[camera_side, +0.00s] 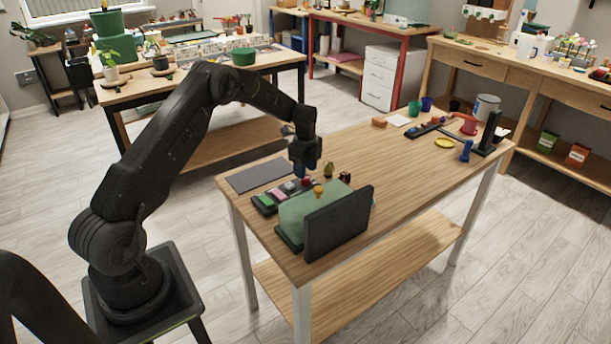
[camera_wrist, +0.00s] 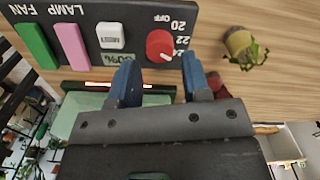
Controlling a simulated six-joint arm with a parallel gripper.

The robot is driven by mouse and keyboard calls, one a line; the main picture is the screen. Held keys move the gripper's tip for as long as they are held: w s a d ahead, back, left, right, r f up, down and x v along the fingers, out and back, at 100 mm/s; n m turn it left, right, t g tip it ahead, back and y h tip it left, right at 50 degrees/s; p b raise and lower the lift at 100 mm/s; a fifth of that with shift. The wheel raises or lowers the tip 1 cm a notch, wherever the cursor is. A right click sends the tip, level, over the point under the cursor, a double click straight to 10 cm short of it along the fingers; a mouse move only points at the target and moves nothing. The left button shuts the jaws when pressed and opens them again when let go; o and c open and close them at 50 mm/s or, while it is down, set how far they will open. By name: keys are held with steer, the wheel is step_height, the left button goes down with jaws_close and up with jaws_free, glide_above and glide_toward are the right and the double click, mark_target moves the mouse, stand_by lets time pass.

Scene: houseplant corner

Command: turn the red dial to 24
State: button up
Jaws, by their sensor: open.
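The red dial (camera_wrist: 160,46) sits on a dark control panel (camera_wrist: 85,12), seen upside down in the wrist view. OFF, 20, 22 and 24 are printed around it. Its white mark points to the lower right in the picture, near the 24, but the exact setting is hard to read. My gripper (camera_wrist: 158,75) is open, with its blue fingers apart on either side of the dial's near edge. Contact cannot be made out. In the side view my gripper (camera_side: 303,170) points down over the panel, partly hiding the dial.
The panel also holds a green switch (camera_wrist: 35,45), a pink switch (camera_wrist: 71,44) and a white button (camera_wrist: 110,36). A small potted plant (camera_wrist: 238,42) stands beside it. A black upright board (camera_side: 338,223) stands at the front. A grey mat (camera_side: 258,175) lies behind the panel.

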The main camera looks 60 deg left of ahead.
step_height(320, 180, up, 11)
steer(key=shift+f, duration=0.15)
steer(key=s+d+r+n+t, duration=0.1)
steer(key=s+d+r+n, duration=0.2)
steer(key=s+d+r, duration=0.35)
steer(key=s+d+r+n+t, duration=0.2)
steer(key=s+d+r+n, duration=0.2)
steer(key=d+r, duration=0.5)
steer(key=s+d+n+t, duration=0.1)
steer(key=s+d+n, duration=0.3)
steer(key=s, duration=0.6)
steer(key=s+d+n+t, duration=0.1)
steer(key=s+d+n, duration=0.3)
steer(key=s, duration=0.7)
steer(key=shift+d+t, duration=0.3)
steer(key=shift+d, duration=0.55)
